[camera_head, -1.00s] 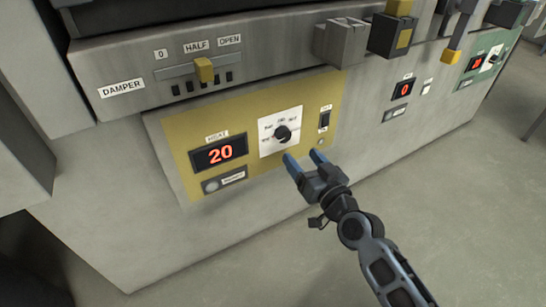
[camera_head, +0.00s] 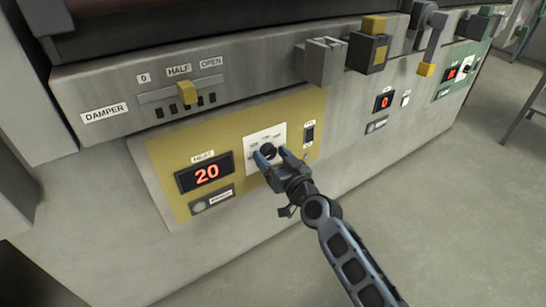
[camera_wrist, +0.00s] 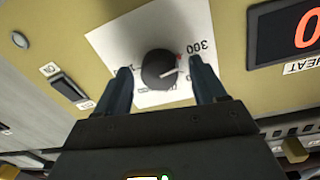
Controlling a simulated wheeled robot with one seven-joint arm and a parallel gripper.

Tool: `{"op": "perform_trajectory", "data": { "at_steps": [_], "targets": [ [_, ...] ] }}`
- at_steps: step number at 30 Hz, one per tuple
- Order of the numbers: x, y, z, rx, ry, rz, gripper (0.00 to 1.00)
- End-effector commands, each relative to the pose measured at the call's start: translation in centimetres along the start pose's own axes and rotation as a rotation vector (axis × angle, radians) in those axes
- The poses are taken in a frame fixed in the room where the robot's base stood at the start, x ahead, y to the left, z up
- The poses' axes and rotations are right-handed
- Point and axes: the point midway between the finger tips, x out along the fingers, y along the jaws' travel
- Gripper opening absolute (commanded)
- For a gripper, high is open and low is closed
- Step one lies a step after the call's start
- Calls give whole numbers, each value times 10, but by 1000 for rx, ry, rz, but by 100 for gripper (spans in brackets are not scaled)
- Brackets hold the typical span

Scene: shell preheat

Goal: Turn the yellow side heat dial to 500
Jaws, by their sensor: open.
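The yellow heat panel (camera_head: 232,124) is on the front of the machine. Its black round dial (camera_head: 268,151) sits on a white scale plate (camera_head: 252,164). The panel's display (camera_head: 205,172) reads 20 in red. My gripper (camera_head: 267,154) is open at the dial, with one finger on each side of it. In the wrist view the dial (camera_wrist: 162,69) lies between the fingertips of my gripper (camera_wrist: 165,85), with gaps visible on both sides.
A black rocker switch (camera_head: 310,133) is right of the dial. A damper slider with a yellow knob (camera_head: 186,93) is above the panel. Farther right are a second display reading 0 (camera_head: 385,100) and a green panel (camera_head: 455,75). Open floor (camera_head: 440,200) lies at right.

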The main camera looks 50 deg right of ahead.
Motion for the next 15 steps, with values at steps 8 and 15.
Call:
{"op": "perform_trajectory", "data": {
  "at_steps": [8, 15],
  "targets": [
    [0, 0, 0, 0, 0, 0, 49],
    [0, 0, 0, 0, 0, 0, 26]
  ]
}}
